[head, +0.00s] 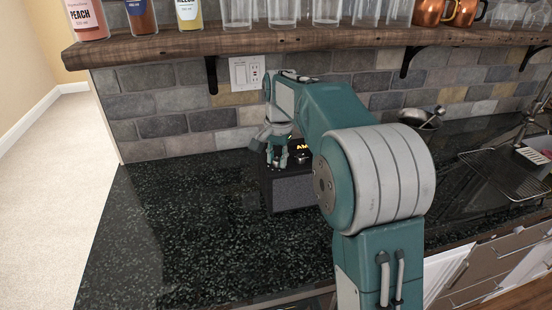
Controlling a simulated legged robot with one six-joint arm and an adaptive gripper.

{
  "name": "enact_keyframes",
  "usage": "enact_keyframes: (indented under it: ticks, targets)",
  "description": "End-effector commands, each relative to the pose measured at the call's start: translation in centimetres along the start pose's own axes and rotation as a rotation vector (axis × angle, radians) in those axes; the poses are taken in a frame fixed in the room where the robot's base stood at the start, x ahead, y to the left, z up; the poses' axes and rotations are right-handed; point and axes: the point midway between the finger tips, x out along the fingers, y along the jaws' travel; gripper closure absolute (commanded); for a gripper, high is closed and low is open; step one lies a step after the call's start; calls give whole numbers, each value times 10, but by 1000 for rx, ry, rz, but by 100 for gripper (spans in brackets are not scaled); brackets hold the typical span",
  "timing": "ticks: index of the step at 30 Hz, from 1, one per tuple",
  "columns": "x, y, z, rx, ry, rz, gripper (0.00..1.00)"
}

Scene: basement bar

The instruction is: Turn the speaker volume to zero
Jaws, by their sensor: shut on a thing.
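The speaker (291,193) is a dark box with a grey front grille, standing on the black speckled counter near the back wall. Lit yellow letters (301,147) show on its upper part, partly cut off by my arm. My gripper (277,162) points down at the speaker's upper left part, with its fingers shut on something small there. That looks like a knob of the speaker, but the fingers hide it. The right side of the speaker is hidden behind my arm.
A wooden shelf (230,42) with bottles, glasses and copper mugs (432,12) hangs above. A wall outlet (246,73) is behind my arm. A dark bowl (421,118) and a drying rack (508,172) stand on the right. The counter's left part (170,220) is clear.

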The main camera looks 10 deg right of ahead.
Motion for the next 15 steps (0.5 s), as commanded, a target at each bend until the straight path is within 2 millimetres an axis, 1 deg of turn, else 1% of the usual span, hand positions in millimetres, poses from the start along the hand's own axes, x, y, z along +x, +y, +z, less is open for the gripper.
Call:
enact_keyframes:
  ticks: [6,15]
  targets:
    - [2,0,-2,-108,-2,-1,100]
    - [1,-1,-2,-171,-3,-2,100]
